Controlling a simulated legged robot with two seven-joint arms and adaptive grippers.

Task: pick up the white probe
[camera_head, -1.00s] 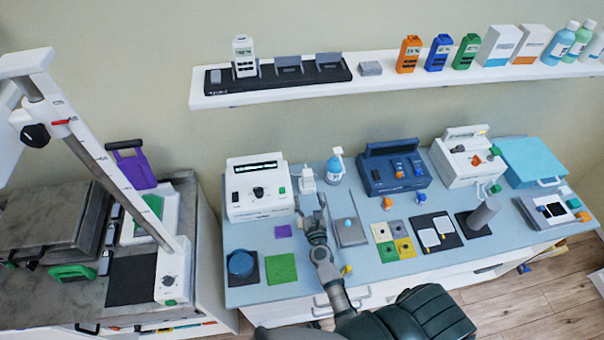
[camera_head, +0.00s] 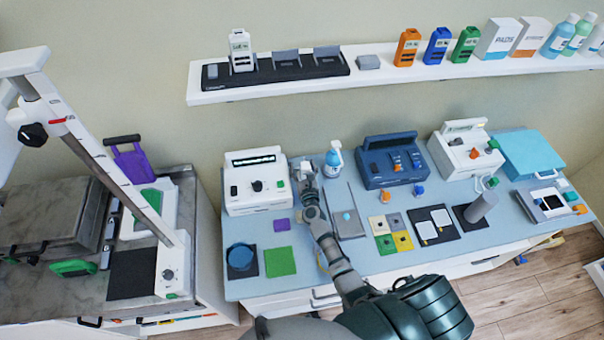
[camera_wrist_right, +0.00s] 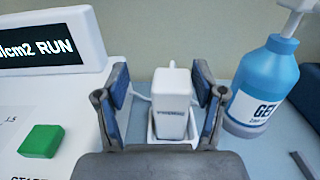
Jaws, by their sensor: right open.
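The white probe (camera_wrist_right: 171,105) stands upright in a small white holder (camera_wrist_right: 155,136) between the white device and the blue gel bottle. My right gripper (camera_wrist_right: 161,100) is open, with one finger on each side of the probe in the right wrist view; I cannot tell whether either finger touches it. In the head view, my right gripper (camera_head: 306,182) reaches over the table beside the white device and largely hides the probe. My left gripper is not in view.
The white device (camera_head: 256,181) with a display stands close on the left. The blue gel bottle (camera_head: 334,160) stands close on the right and also shows in the right wrist view (camera_wrist_right: 262,85). A grey tray (camera_head: 351,226) lies in front. A shelf (camera_head: 205,97) runs above.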

